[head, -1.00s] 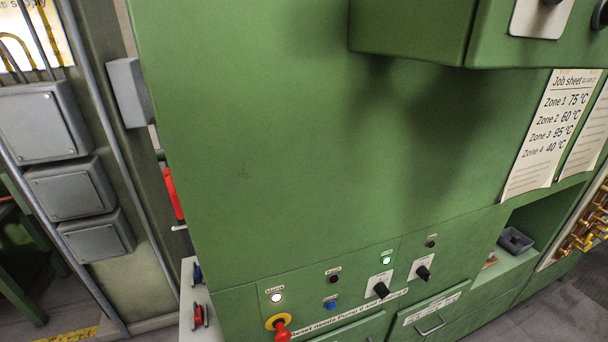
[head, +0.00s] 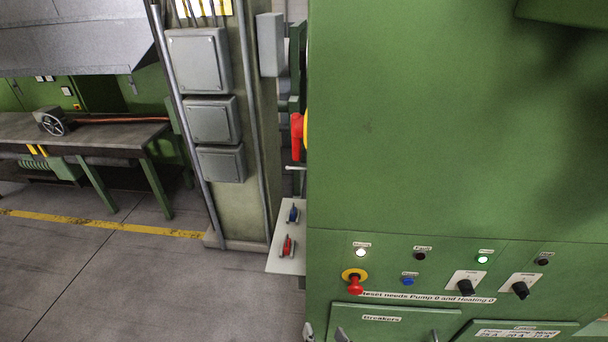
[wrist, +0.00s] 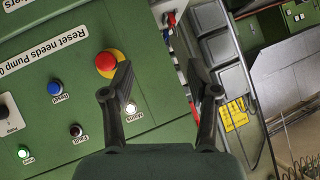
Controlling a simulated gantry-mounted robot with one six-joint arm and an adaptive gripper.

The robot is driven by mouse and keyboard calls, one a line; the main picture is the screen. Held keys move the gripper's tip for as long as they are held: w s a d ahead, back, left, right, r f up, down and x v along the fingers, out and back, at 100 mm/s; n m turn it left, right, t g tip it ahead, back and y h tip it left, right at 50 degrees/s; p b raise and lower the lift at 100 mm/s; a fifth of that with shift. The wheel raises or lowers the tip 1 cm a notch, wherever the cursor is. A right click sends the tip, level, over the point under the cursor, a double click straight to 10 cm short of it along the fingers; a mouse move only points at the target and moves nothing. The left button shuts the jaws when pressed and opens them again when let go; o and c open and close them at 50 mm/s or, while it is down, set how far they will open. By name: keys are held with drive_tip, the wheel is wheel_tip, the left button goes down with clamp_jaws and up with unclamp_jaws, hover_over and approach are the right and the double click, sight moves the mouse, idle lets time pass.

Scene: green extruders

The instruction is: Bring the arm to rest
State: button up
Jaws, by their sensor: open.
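My gripper (wrist: 158,66) shows in the wrist view with its two dark fingers spread apart and nothing between them. It is in front of the green control panel (wrist: 60,105). The red emergency stop button (wrist: 106,63) on its yellow ring appears just beside the left finger, and I cannot tell how far apart they are. In the head view the same red button (head: 355,285) is on the lower left of the green machine cabinet (head: 400,130). Small grey tips show at the bottom edge there; I cannot tell if they are my fingers.
Breaker handles, one blue (head: 293,214) and one red (head: 288,246), stand on a pale side plate (head: 288,264). A pillar with grey boxes (head: 212,120) is to the left. A workbench (head: 95,135) stands at the far left. Grey floor (head: 130,270) is open between.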

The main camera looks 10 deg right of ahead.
drive_tip(key=s+a+r+n+t+h, duration=0.1)
drive_tip(key=s+a+r+n+t, duration=0.15)
drive_tip(key=a+r, duration=0.5)
wheel_tip(320, 180, up, 14)
drive_tip(key=p, duration=1.3)
drive_tip(key=shift+f+n+g+h+p, duration=0.2)
drive_tip(key=shift+n+g+h+p, duration=0.1)
drive_tip(key=shift+n+g+p, duration=0.15)
drive_tip(key=shift+s, duration=0.1)
